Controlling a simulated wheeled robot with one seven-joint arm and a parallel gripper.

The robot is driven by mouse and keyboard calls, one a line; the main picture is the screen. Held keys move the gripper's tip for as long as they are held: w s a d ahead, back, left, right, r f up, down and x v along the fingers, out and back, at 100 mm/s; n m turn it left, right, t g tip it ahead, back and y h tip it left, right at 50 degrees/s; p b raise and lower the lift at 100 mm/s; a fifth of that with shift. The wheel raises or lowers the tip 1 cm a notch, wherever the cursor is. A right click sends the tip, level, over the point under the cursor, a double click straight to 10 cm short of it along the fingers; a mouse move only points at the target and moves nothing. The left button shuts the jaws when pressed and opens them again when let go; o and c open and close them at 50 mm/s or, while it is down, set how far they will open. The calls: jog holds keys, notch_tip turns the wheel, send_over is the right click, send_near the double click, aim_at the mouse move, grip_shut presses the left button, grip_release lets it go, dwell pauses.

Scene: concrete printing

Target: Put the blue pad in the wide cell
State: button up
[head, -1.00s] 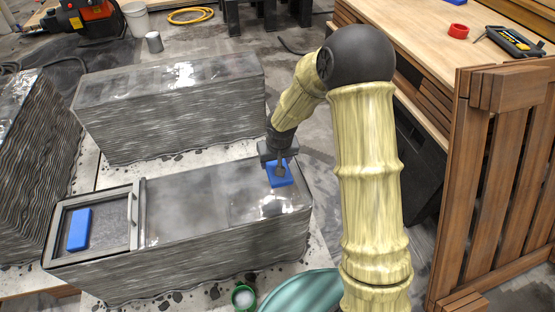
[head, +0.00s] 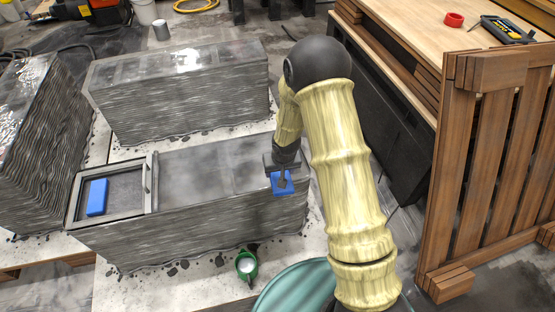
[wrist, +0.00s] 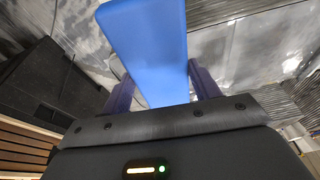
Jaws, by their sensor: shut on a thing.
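My gripper (head: 283,174) is shut on a blue pad (head: 282,186) at the right end of the near grey layered concrete block (head: 215,215). In the wrist view the pad (wrist: 148,45) sits between my two fingers (wrist: 162,90). Its height above the block is hard to tell. A second blue pad (head: 97,197) lies inside a grey framed recess (head: 149,182) at the block's left end. Faint lines divide the rest of the block's smooth top. I cannot tell which part is the wide cell.
Another layered block (head: 180,95) stands behind and one (head: 40,140) at left. A wooden workbench (head: 405,45) and a slatted wooden panel (head: 485,160) are at right. The near block's middle top is clear.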

aim_at(291, 191)
jog(key=s+d+f+p, duration=0.2)
jog(key=s+d+f, duration=0.2)
jog(key=f, duration=0.4)
jog(key=s+d+f+m+p, duration=0.1)
jog(key=s+d+f+p, duration=0.1)
jog(key=s+d+f, duration=0.2)
notch_tip(291, 191, down, 4)
jog(key=shift+s+d+r+h, duration=0.15)
jog(key=shift+s+d+h, duration=0.2)
jog(key=shift+d, duration=0.9)
